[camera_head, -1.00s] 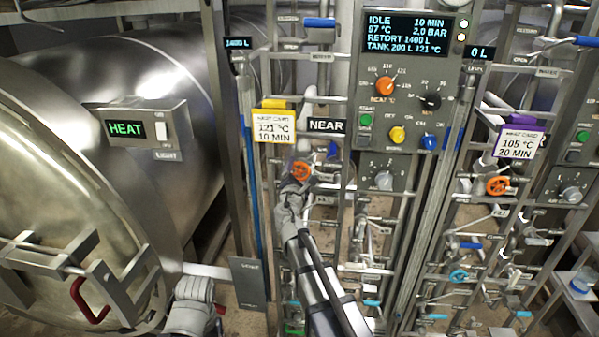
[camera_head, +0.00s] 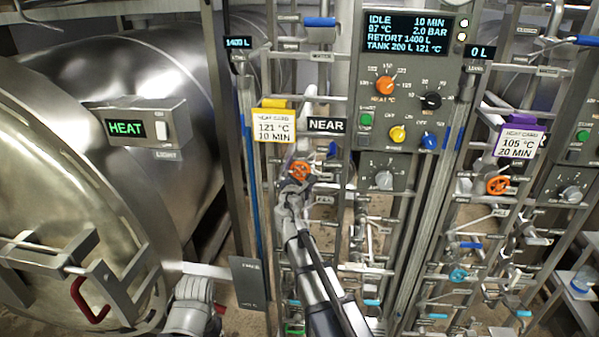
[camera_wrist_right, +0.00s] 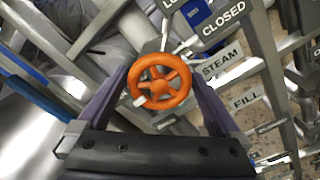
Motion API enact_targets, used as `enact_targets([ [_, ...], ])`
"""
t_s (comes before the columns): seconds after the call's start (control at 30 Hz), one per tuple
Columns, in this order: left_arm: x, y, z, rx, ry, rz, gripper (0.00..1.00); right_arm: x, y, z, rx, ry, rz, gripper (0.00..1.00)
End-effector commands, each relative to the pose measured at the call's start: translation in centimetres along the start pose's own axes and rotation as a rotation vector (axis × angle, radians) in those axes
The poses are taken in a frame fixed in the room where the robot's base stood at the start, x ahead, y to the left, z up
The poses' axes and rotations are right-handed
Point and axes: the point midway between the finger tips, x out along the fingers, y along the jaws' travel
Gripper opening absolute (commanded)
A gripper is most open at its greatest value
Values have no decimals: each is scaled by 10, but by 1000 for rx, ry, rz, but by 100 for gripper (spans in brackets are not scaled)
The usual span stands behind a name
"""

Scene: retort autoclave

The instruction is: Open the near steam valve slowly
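The near steam valve is an orange handwheel (camera_head: 300,171) below the NEAR sign (camera_head: 326,125) in the head view. My right gripper (camera_head: 297,184) is just below and in front of it. In the right wrist view, the orange wheel (camera_wrist_right: 160,81) lies between the two fingers of my right gripper (camera_wrist_right: 160,88), which stand apart on either side of its rim. I cannot tell whether they touch it. A STEAM label (camera_wrist_right: 222,65) and a CLOSED label (camera_wrist_right: 223,20) are beside the wheel.
A yellow heat card (camera_head: 274,127) hangs left of the NEAR sign. The control panel (camera_head: 405,100) reads IDLE, 97 °C, 2.0 BAR. Another orange wheel (camera_head: 498,185) is farther right. Pipes and rails crowd the wheel. The steel retort (camera_head: 80,190) fills the left side.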

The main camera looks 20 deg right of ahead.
Motion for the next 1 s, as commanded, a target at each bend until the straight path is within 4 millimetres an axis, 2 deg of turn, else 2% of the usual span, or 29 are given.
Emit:
enact_targets([
  [0.27, 0, 0, 0, 0, 0, 0, 76, -10, 0, 0, 0, 0, 0, 100],
  [0.7, 0, 0, 0, 0, 0, 0, 76, -74, -1, 0, 0, 1, 1, 100],
  [1.0, 0, 0, 0, 0, 0, 0, 76, -78, 0, 0, 0, 0, 0, 100],
])
